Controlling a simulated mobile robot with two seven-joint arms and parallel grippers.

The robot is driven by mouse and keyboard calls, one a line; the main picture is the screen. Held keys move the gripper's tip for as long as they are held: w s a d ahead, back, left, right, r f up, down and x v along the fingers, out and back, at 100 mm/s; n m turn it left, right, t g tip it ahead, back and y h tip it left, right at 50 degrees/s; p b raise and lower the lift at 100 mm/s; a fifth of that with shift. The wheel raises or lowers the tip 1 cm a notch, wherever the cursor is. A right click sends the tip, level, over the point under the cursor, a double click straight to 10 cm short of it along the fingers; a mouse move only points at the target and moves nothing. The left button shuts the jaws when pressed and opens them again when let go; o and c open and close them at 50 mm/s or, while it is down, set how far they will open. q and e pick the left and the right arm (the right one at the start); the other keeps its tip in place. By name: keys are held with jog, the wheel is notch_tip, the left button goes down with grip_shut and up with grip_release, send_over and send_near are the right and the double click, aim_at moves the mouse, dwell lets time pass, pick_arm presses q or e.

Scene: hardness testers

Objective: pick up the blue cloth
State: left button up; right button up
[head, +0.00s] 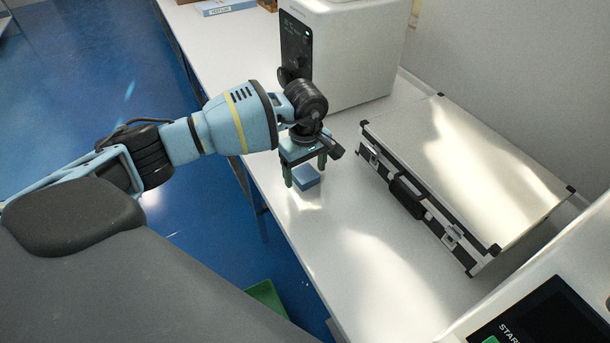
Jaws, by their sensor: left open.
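The blue cloth (306,178) looks like a small folded blue block lying on the white table, near its left edge. My left gripper (305,176) points down over it, with its two dark green fingers apart. One finger is at the left of the cloth and the other is at its upper right. I cannot tell whether the fingers touch the cloth. The gripper's body hides part of the area behind the cloth. My right gripper is not in view.
A silver case (470,165) with black edges lies right of the cloth on the white table (350,235). A white machine (355,50) with a dark screen stands behind my gripper. Another machine (550,290) is at the lower right. The table in front of the cloth is clear.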

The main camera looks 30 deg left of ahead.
aim_at(305, 173)
pick_arm(q)
jog(key=c, duration=1.1)
jog(key=shift+o, duration=0.2)
jog(key=shift+r, duration=0.15)
jog(key=shift+r, duration=0.5)
notch_tip(305, 173, up, 2)
jog(key=shift+r, duration=0.1)
jog(key=s+a, duration=0.3)
jog(key=s, duration=0.4)
jog(key=s+a+r+b, duration=0.1)
jog(key=s+a, duration=0.2)
jog(key=s, duration=0.4)
jog(key=shift+s+r, duration=0.3)
jog(key=shift+s, duration=0.05)
jog(key=shift+a, duration=0.1)
